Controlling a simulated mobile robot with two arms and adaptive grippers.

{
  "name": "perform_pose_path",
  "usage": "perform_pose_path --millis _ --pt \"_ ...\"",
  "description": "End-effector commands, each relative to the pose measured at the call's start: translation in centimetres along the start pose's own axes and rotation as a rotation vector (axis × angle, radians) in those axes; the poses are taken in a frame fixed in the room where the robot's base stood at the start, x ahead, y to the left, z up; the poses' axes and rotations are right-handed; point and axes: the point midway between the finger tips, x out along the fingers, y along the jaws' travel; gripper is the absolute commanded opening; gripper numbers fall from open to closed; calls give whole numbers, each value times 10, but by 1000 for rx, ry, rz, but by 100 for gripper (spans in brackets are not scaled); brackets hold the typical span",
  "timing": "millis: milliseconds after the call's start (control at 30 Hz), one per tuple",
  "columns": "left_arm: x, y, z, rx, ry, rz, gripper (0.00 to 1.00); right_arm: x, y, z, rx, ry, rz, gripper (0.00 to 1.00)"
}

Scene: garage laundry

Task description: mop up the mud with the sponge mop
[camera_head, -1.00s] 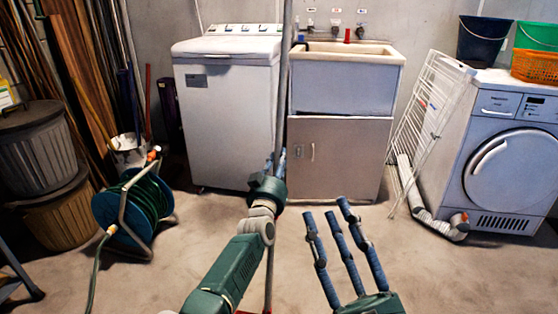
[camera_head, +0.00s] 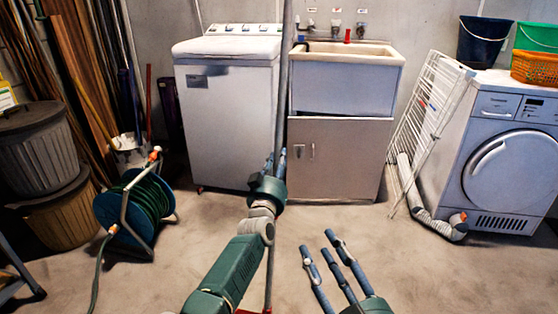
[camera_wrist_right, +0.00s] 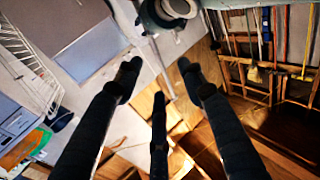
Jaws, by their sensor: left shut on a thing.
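The sponge mop's long grey pole (camera_head: 284,80) stands nearly upright in the middle of the head view. My left gripper (camera_head: 275,168) is shut around it. The pole runs on down behind my left arm, and a bit of red shows at the bottom edge; the sponge head is not clearly seen. My right gripper (camera_head: 322,243) is open and empty, right of the pole and apart from it. Its spread dark fingers also show in the right wrist view (camera_wrist_right: 158,75), with nothing between them. I make out no clear mud on the visible floor.
A white top-loading washer (camera_head: 228,125) and a sink cabinet (camera_head: 340,160) stand at the back. A hose reel (camera_head: 150,200) and bins (camera_head: 40,155) are at left. A drying rack (camera_head: 425,125) and front-loading machine (camera_head: 500,165) are at right. The middle concrete floor is open.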

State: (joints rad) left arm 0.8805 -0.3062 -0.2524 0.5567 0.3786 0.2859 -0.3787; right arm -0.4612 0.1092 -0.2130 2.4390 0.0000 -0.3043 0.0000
Motion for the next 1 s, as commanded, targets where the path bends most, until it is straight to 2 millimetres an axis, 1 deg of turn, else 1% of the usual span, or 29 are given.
perform_pose_path --millis 33,467,1000 --pt "1 0 -5 1 5 0 0 0 1 4 -1 -22 1 40" --pt "0 0 -10 0 5 0 0 -10 6 46 -6 -209 12 40" --pt "-2 0 -16 0 6 0 0 -34 13 96 -9 -445 26 40"
